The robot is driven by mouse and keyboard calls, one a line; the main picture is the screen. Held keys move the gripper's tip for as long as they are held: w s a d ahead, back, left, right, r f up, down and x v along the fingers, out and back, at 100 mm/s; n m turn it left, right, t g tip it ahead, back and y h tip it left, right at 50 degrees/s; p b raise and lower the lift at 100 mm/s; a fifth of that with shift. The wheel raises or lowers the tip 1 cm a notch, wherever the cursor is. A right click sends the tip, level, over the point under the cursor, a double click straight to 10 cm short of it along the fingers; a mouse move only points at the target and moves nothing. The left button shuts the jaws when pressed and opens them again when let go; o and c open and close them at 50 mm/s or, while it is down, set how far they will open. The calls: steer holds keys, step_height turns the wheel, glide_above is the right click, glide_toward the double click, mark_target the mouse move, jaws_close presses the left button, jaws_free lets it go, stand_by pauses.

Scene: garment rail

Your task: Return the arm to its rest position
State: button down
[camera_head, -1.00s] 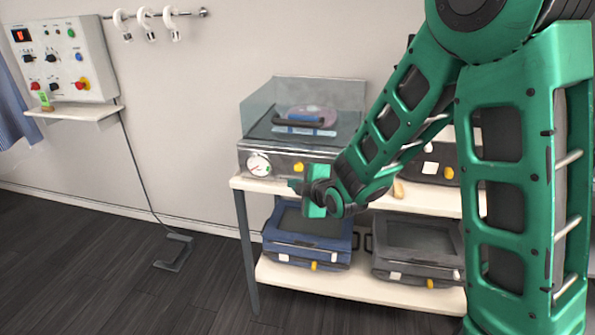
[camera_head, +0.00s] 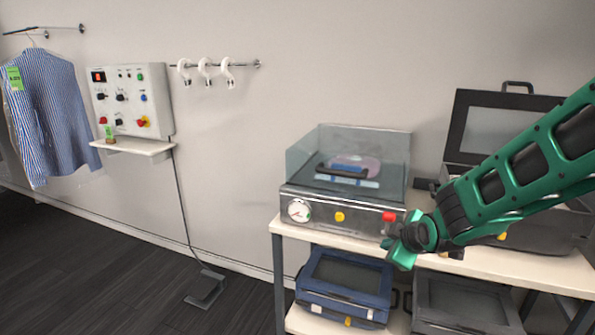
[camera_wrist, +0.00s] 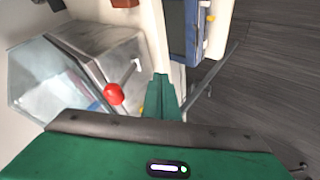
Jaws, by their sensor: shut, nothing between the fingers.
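My green arm comes in from the right in the head view. My gripper (camera_head: 402,254) is in front of the upper shelf's edge, just right of the glass-lidded machine (camera_head: 340,207). In the wrist view my gripper (camera_wrist: 161,97) shows its green fingers together, with nothing between them. The machine's red knob (camera_head: 389,216) is close to the gripper in the head view. The same red knob (camera_wrist: 113,94) is left of the fingers in the wrist view, apart from them.
The shelf unit (camera_head: 487,262) holds an open dark case (camera_head: 500,125) above, a blue case (camera_head: 345,287) and a grey case (camera_head: 465,303) below. A control panel (camera_head: 131,100), white hooks (camera_head: 205,72) and a striped shirt (camera_head: 55,110) are on the wall.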

steer(key=s+d+r+m+g+h, duration=0.15)
steer(key=s+d+m+g, duration=0.35)
steer(key=s+d+m, duration=0.7)
steer(key=s+d+r+m+g, duration=0.1)
steer(key=s+m+g, duration=0.1)
steer(key=s, duration=0.9)
steer(key=s+d+r+m+g+y, duration=0.1)
steer(key=s+d+m+g, duration=0.1)
steer(key=s, duration=1)
steer(key=shift+s+r+m+g, duration=0.2)
steer(key=shift+m+g, duration=0.1)
steer(key=shift+m, duration=0.6)
steer(key=shift+w, duration=0.1)
